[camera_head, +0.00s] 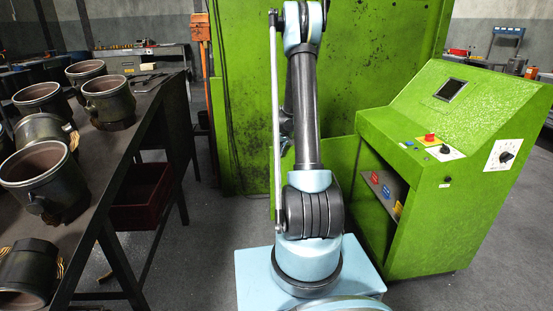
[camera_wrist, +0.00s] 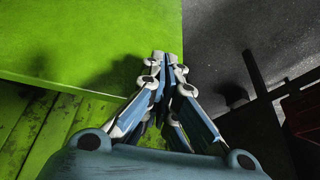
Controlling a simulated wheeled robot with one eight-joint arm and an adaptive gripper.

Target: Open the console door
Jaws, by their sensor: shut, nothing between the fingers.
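The green console (camera_head: 445,150) stands at the right in the head view, with a sloped top. Its front opening is uncovered and shows a shelf (camera_head: 384,190) inside. A green panel (camera_head: 342,160) stands out to the left of this opening, partly behind my arm; it looks like the console door, swung open. My gripper (camera_wrist: 165,58) is shut and empty in the wrist view. Its fingertips are at the edge of a smooth green surface (camera_wrist: 75,40), probably that panel; I cannot tell whether they touch. In the head view my gripper is mostly hidden behind my arm.
A dark table (camera_head: 125,135) with several metal pipe parts (camera_head: 108,98) stands at the left, a red crate (camera_head: 140,197) beneath it. The large green press (camera_head: 370,55) is behind my arm. Grey floor (camera_head: 205,225) is clear between table and my base.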

